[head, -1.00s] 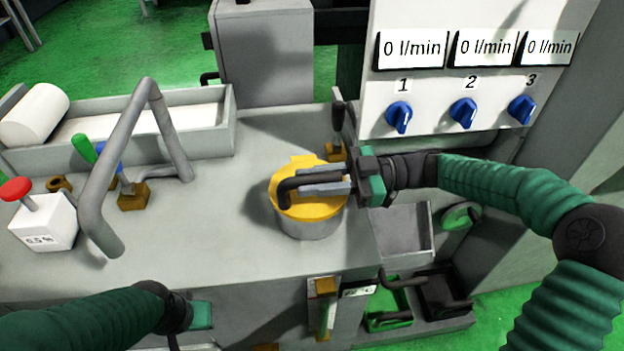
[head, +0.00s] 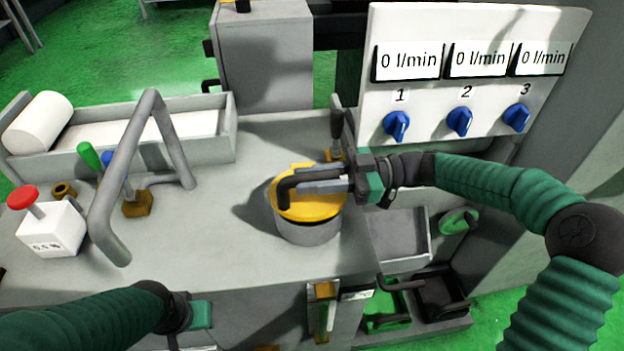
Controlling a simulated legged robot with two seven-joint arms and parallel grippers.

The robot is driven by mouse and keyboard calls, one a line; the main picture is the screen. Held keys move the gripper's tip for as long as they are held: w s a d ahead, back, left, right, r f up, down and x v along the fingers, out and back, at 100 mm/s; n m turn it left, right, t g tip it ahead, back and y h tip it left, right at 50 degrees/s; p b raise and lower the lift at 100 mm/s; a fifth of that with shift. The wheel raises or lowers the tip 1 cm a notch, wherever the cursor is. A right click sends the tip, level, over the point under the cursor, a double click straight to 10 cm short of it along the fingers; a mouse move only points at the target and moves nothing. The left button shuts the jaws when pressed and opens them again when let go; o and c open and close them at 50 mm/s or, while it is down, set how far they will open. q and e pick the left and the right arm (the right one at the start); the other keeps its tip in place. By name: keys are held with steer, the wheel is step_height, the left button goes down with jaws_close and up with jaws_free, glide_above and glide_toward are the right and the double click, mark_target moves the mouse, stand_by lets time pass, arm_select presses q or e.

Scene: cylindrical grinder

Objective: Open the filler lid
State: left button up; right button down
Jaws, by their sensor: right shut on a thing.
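The yellow filler lid (head: 318,208) sits on a short grey round filler neck (head: 308,232) on the machine top. A dark bent handle (head: 285,192) lies across the lid. My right gripper (head: 322,184) reaches in from the right over the lid, and its fingers are shut on the handle, partly hiding it. The lid looks level and seated on the neck. My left gripper (head: 200,315) is low at the left, in front of the machine's front edge; its fingertips are not clear.
A bent grey pipe (head: 120,165) and a white box with a red button (head: 50,225) stand at the left. A tray with a white roll (head: 38,120) lies behind. A panel with blue knobs (head: 397,124) rises at the back right. The top left of the lid is clear.

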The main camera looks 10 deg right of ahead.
steer(key=w+r+m+p, duration=0.1)
steer(key=w+r+p, duration=0.2)
steer(key=w+r, duration=0.2)
steer(key=shift+w, duration=0.35)
stand_by(0.4)
steer(key=c, duration=1.2)
jaws_free()
steer(key=shift+w, duration=0.1)
steer(key=d+p, duration=0.1)
steer(key=d, duration=0.6)
steer(key=shift+d+p, duration=0.3)
steer(key=shift+d, duration=0.05)
